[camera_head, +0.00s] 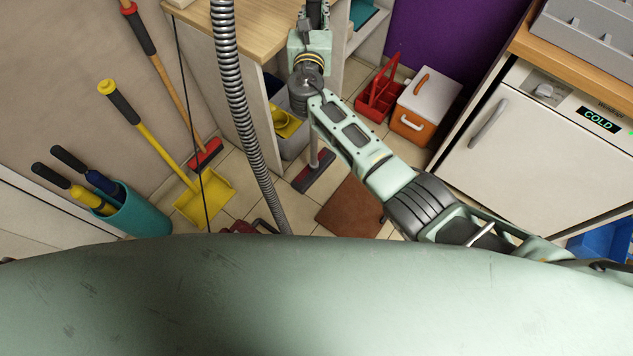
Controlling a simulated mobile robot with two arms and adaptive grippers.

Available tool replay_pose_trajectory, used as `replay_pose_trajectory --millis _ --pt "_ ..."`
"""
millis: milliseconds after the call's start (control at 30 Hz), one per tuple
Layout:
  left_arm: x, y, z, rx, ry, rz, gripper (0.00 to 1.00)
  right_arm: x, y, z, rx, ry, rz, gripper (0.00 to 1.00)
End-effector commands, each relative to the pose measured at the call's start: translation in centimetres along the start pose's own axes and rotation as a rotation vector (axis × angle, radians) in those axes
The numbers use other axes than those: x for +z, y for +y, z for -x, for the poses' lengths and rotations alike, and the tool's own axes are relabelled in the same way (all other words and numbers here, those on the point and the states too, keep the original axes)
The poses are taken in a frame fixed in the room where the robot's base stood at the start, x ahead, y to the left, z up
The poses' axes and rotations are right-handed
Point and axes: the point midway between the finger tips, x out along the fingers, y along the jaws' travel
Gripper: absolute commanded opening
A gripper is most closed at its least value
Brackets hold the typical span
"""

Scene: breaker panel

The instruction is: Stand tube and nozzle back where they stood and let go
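The nozzle (314,172), wide, dark and reddish, rests on or just above the tiled floor; I cannot tell which. A short piece of the grey tube (314,148) rises from it and passes behind my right arm's wrist, which hides more of it. My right arm reaches in from the right. My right gripper (311,16) is at the top edge by the wooden counter, partly cut off, and its fingers' state is unclear. A ribbed grey hose (240,90) runs from the top edge down to behind my body. My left gripper is out of view.
A counter (265,25) stands behind the wrist, with a grey bin (292,140) below. A yellow dustpan (205,198), red broom (207,155) and teal holder (135,212) are left. A red caddy (377,95), cooler (425,105) and brown mat (350,208) are right.

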Motion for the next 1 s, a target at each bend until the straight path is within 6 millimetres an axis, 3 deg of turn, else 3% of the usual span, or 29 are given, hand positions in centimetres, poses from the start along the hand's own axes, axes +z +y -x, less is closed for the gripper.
replay_pose_trajectory --millis 500,1000 --pt "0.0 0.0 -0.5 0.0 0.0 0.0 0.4 0.4 -0.8 -0.7 0.002 -0.02 0.006 0.0" --pt "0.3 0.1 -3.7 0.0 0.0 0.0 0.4 -3.4 -0.6 -0.3 0.001 -0.019 0.008 0.0"
